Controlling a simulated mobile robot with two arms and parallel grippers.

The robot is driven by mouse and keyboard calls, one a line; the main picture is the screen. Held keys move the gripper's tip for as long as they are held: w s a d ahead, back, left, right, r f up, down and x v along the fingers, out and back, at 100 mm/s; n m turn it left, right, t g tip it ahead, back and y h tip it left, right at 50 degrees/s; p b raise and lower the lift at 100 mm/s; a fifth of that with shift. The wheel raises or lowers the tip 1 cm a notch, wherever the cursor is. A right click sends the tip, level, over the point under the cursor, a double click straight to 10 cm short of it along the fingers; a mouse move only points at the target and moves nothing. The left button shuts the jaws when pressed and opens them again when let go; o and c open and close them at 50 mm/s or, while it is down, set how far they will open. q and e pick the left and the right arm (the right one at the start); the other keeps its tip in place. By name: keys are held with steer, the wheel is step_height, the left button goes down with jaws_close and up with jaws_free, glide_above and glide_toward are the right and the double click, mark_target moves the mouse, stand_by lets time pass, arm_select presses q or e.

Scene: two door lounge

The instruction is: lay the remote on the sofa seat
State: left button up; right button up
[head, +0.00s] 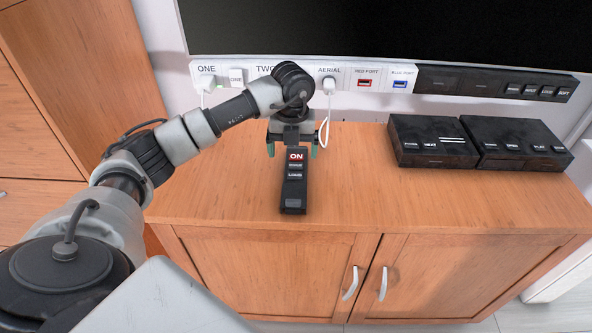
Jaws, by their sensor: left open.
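The remote (294,188) is a dark slim handset with a red ON button at its far end. It lies on top of the wooden cabinet (228,200), near the front edge. My left gripper (292,151) is open, with its greenish fingertips on either side of the remote's far end. From this angle I cannot tell whether the fingers touch it or how high above the cabinet they are. The sofa seat is not in view. My right gripper is not in view.
Two black boxes (433,142) stand on the cabinet's right side. Behind it are a white socket strip (345,77) with plugs and a cable (324,132) beside my gripper, and a large dark screen (390,30). A tall wooden cupboard (80,70) stands at left.

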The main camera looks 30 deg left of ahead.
mark_target(296, 165)
arm_select(q)
steer(key=f, duration=0.5)
steer(key=shift+w+d, duration=0.15)
steer(key=shift+d, duration=0.2)
steer(key=shift+f, duration=0.15)
steer(key=c, duration=1.2)
steer(key=shift+o, duration=0.2)
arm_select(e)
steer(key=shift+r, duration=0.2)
arm_select(q)
step_height(296, 165, up, 4)
steer(key=shift+r, duration=0.25)
steer(key=d+r, duration=0.6)
steer(key=d, duration=0.5)
steer(key=shift+s+d+r, duration=0.3)
steer(key=shift+d, duration=0.05)
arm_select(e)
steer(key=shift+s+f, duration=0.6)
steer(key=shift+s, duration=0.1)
